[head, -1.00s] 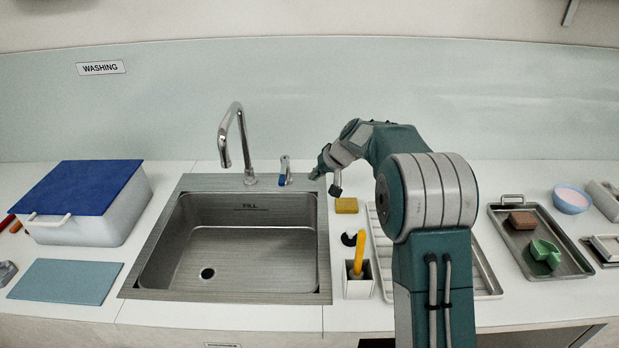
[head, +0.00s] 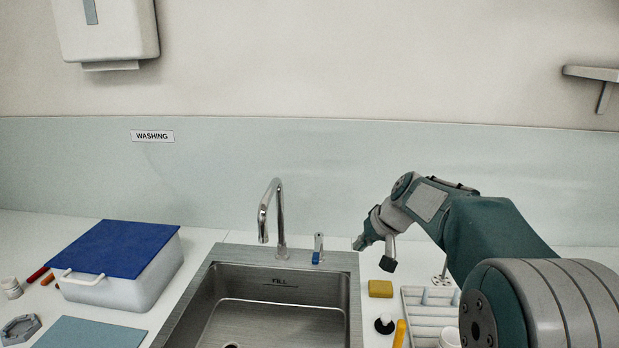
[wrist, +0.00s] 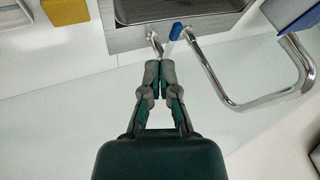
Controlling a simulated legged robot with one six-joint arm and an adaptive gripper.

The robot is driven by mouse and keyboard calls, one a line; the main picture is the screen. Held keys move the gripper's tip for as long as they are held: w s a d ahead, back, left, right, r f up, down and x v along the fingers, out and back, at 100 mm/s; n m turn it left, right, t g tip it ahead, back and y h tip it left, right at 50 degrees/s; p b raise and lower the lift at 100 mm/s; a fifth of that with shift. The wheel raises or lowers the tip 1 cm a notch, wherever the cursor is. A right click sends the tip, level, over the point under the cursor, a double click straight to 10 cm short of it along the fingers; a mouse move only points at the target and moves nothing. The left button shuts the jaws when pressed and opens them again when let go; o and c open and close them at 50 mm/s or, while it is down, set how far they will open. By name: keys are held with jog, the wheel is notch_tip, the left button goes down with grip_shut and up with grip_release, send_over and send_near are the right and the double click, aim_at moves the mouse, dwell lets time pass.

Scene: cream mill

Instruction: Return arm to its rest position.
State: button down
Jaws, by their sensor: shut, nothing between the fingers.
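My gripper (head: 361,243) is shut and empty, above the counter to the right of the tap lever (head: 318,248) in the head view. In the wrist view my gripper (wrist: 159,66) has its fingertips together just short of the lever (wrist: 176,31); I cannot tell whether they touch. My arm is still reached out over the counter, bent, coming in from the lower right of the head view. The lever is metal with a blue tip, beside the curved chrome spout (head: 277,205).
The steel sink (head: 275,282) lies below the tap. A white tub with a blue lid (head: 118,248) stands to its left. A yellow sponge (head: 380,289) and a draining tray (head: 425,315) lie to its right, below my arm. A paper dispenser (head: 110,28) hangs on the wall.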

jog(key=s+r+h, duration=0.1)
jog(key=s+r, duration=0.1)
jog(key=s, duration=0.8)
jog(key=s+r+h, duration=0.2)
jog(key=s, duration=0.9)
jog(key=s+f, duration=0.2)
jog(key=s, duration=0.4)
jog(key=s+d+f+h, duration=0.1)
jog(key=s+f, duration=0.2)
jog(key=s, duration=0.4)
jog(key=shift+d+t+h, duration=0.2)
jog(key=shift+t+h, duration=0.1)
